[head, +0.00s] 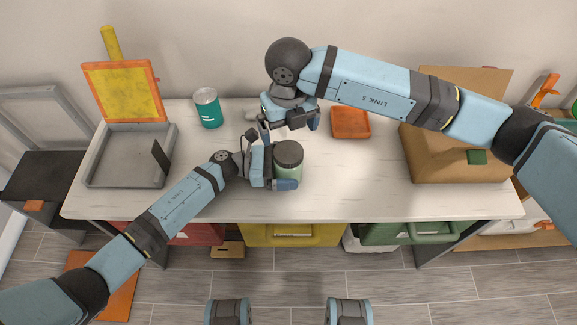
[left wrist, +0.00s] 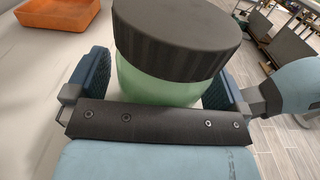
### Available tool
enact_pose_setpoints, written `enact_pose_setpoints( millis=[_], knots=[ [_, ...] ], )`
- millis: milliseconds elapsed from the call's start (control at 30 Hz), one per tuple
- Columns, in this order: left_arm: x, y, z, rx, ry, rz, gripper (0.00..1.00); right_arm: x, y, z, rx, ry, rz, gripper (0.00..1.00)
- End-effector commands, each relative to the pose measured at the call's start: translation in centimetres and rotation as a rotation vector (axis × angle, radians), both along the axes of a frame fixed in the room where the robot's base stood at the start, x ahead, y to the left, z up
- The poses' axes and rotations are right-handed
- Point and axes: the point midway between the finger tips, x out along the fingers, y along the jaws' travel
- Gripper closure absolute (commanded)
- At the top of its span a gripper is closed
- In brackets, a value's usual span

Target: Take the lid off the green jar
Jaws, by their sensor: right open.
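The green jar (head: 290,172) is in the middle of the table with its dark ribbed lid (head: 288,153) on. In the left wrist view the jar's pale green body (left wrist: 155,85) and the wide lid (left wrist: 180,40) fill the middle. My left gripper (head: 284,168) comes from the left and is shut on the jar's body, one blue pad on each side below the lid. The pad contact is partly hidden by the lid. My right gripper (head: 290,124) is open and empty, pointing down, above and behind the jar in the head view.
A teal can (head: 207,108) stands back left, beside a grey box (head: 120,183) with a raised yellow-and-orange panel (head: 123,91). An orange tray (head: 350,123) lies behind right of the jar. A cardboard box (head: 455,155) stands at the right. The table front is clear.

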Motion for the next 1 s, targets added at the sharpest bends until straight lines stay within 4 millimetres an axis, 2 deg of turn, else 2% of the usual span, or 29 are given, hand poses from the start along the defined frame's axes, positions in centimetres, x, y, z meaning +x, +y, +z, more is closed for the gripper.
enact_pose_setpoints(
  millis=[33,67,400,533,667,833,1000],
  knots=[
    [0.0,0.0,0.0,0.0,0.0,0.0,0.09,0.0,0.0,0.0,0.0,0.0,0.0,0.01],
    [0.0,0.0,0.0,0.0,0.0,0.0,0.16,0.0,0.0,0.0,0.0,0.0,0.0,0.01],
    [0.0,0.0,0.0,0.0,0.0,0.0,0.93,-0.1,0.2,0.0,0.01,0.006,0.001,0.01],
    [0.0,0.0,0.0,0.0,0.0,0.0,0.93,-1.0,1.6,0.1,0.099,0.062,0.009,0.01],
    [0.0,0.0,0.0,0.0,0.0,0.0,0.93,-3.1,4.9,1.1,0.305,0.194,0.002,0.01],
    [0.0,0.0,0.0,0.0,0.0,0.0,0.93,-5.9,10.0,4.8,0.652,0.432,-0.092,0.01],
    [0.0,0.0,0.0,0.0,0.0,0.0,0.93,-6.4,13.7,10.0,0.967,0.667,-0.298,0.01]
  ],
)
